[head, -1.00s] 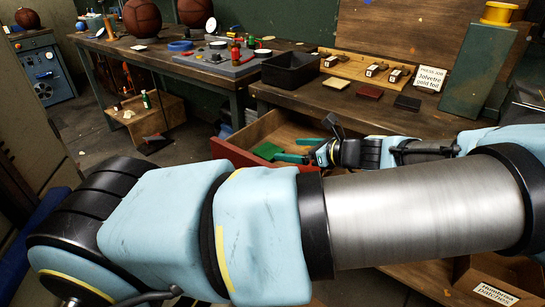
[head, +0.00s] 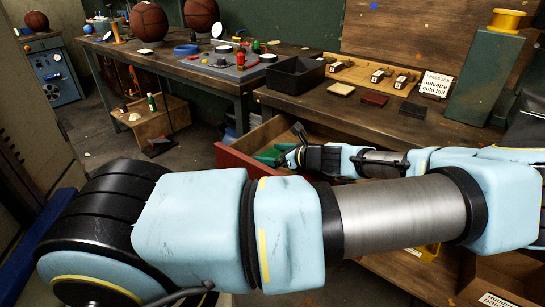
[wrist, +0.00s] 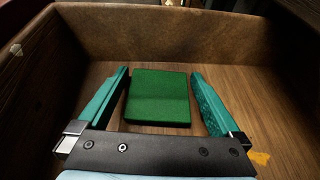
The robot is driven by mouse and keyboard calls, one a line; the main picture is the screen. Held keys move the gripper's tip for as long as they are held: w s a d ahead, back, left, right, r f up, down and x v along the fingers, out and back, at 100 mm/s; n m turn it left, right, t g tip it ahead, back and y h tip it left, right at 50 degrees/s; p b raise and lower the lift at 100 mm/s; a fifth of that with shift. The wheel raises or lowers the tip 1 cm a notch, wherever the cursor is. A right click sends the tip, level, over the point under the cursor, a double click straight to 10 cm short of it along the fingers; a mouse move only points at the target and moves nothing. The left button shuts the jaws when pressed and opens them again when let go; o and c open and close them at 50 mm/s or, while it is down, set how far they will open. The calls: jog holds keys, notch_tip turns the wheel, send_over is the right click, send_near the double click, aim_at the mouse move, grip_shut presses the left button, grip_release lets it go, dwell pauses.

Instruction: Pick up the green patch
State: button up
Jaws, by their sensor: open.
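The green patch (wrist: 159,97) is a flat, roughly square piece lying on the wooden floor of an open drawer (wrist: 190,35). In the wrist view my gripper (wrist: 160,73) is open, with one teal finger on each side of the patch. A narrow gap shows on both sides, so the patch is not gripped. In the head view my gripper reaches into the red-fronted drawer (head: 240,168), where a bit of green shows; patch and fingers are hard to tell apart there.
The drawer's walls surround my gripper. Above it, the workbench (head: 335,110) bears a black bin (head: 292,74), several small square swatches and a sign (head: 436,85). Another table (head: 180,65) with balls stands at the back left.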

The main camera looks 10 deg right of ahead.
jog(key=shift+w+a+f, duration=0.1)
jog(key=c, duration=1.1)
